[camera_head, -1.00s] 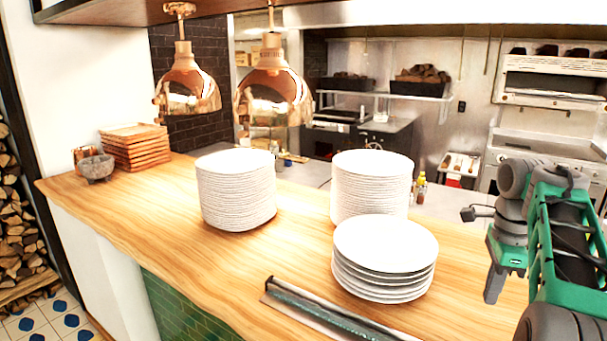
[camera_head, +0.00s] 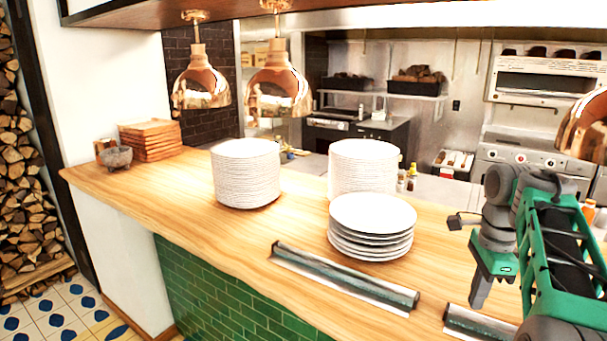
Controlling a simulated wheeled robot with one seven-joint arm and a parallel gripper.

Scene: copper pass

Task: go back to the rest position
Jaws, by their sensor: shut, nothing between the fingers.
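My gripper (camera_head: 479,290) is at the right of the head view, at the end of my green and grey arm. Its fingers point down and look closed, with nothing held. It hangs in front of the wooden counter (camera_head: 180,195), to the right of a short stack of white plates (camera_head: 372,226) and apart from it. My arm hides part of the counter's right end.
Two tall plate stacks (camera_head: 246,173) (camera_head: 362,167) stand on the counter. Metal rails (camera_head: 343,279) (camera_head: 480,325) lie along its front edge. Copper lamps (camera_head: 201,88) (camera_head: 279,92) (camera_head: 586,128) hang above. Wooden trays (camera_head: 150,141) and a stone bowl (camera_head: 117,157) sit at the left.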

